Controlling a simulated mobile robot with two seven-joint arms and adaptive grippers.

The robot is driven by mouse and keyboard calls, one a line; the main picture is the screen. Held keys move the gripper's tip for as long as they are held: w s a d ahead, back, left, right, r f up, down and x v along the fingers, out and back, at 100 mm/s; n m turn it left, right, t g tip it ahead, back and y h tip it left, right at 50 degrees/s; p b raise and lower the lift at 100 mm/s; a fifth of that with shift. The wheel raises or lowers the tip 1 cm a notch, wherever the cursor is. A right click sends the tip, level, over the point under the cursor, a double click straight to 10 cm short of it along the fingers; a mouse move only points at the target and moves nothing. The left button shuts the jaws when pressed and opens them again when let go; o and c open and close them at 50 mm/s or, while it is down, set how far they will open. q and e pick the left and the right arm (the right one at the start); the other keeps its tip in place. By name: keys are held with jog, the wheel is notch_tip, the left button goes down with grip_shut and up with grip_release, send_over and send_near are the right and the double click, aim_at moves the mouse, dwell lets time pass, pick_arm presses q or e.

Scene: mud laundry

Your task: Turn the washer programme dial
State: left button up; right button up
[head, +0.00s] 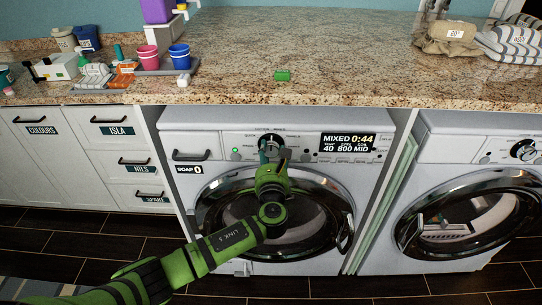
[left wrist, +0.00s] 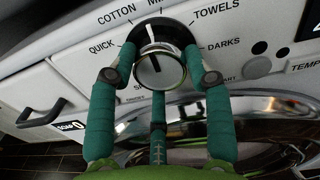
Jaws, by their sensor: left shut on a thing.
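The programme dial (left wrist: 160,72) is a silver knob on the washer's (head: 181,125) white front panel. In the left wrist view, labels around it read QUICK, COTTON, MI…, TOWELS and DARKS. A white mark at its top points upward, between COTTON and the partly hidden MI… label. My left gripper (head: 271,152) is shut on the dial, its teal fingers on either side of the knob in the left wrist view (left wrist: 159,62). The gripper hides much of the dial in the head view. The washer display (head: 347,143) reads MIXED 0:44, 40, 800, MID. My right gripper is not in view.
A soap drawer handle (head: 191,155) lies left of the dial. The round washer door (head: 345,235) is below. A second machine (head: 440,150) stands at the right.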

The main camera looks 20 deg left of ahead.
pick_arm(q)
jog(key=n, duration=0.2)
jog(key=n+b, duration=0.1)
jog(key=shift+f+n, duration=0.3)
jog(key=shift+n, duration=0.1)
jog(key=n+b, duration=0.2)
jog(key=n, duration=0.1)
jog(key=shift+d, duration=0.1)
jog(key=shift+r+n+h+b, duration=0.15)
jog(key=shift+n+b, duration=0.4)
jog(key=shift+n, duration=0.8)
jog(key=shift+r+n+h+b, duration=0.1)
jog(key=shift+n+h+b, duration=0.3)
jog(key=shift+n, duration=0.95)
jog(key=o, duration=1.1)
jog(key=shift+o, duration=0.2)
